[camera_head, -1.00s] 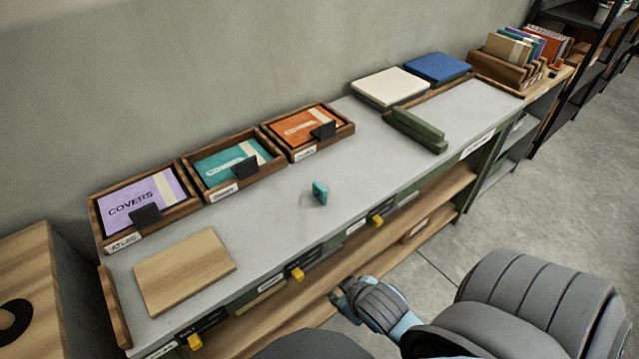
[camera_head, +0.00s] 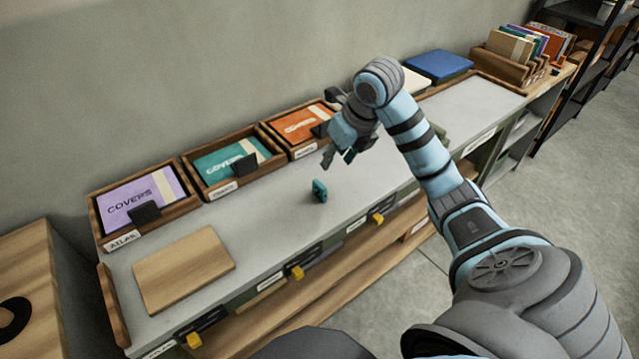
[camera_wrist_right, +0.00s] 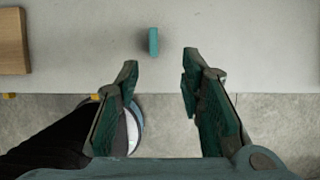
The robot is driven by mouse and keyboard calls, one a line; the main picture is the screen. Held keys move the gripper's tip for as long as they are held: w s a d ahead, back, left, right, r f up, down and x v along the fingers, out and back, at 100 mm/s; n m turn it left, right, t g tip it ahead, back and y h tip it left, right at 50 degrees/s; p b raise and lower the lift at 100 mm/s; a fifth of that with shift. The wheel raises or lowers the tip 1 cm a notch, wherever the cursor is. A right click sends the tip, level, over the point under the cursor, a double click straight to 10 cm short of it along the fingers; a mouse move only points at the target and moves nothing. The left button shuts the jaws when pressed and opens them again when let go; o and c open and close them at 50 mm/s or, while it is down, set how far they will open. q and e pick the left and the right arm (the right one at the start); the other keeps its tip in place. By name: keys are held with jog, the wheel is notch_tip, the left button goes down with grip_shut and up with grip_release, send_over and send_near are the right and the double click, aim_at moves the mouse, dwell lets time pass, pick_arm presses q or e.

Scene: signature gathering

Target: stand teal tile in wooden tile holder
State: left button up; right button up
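The small teal tile (camera_head: 319,190) stands upright on the grey worktop, in front of the row of wooden trays. It also shows in the right wrist view (camera_wrist_right: 153,42), just beyond the gap between the fingertips. My right gripper (camera_head: 339,157) is above the worktop near the tile, with its fingers pointing down. In the right wrist view the fingers (camera_wrist_right: 160,68) are spread, with nothing between them. A slotted wooden rack (camera_head: 500,67) holds upright covers at the far right; I cannot tell whether it is the tile holder. My left gripper is out of view.
Wooden trays with purple (camera_head: 140,203), teal (camera_head: 230,161) and orange (camera_head: 298,124) covers line the back. A wooden board (camera_head: 185,268) lies at the left front. A blue slab (camera_head: 438,66) lies at the back right. The worktop between board and tile is clear.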

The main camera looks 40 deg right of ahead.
aim_at(320, 184)
jog(key=b+x, duration=0.1)
jog(key=x, duration=0.1)
jog(key=b+x, duration=0.2)
jog(key=x, duration=0.1)
jog(key=b+x, duration=0.2)
jog(key=shift+s+a+f, duration=0.1)
jog(key=shift+a+f, duration=0.25)
jog(key=shift+f, duration=0.05)
jog(key=b+x, duration=0.1)
jog(key=x, duration=0.5)
jog(key=shift+a, duration=0.15)
jog(key=shift+r, duration=0.1)
grip_shut()
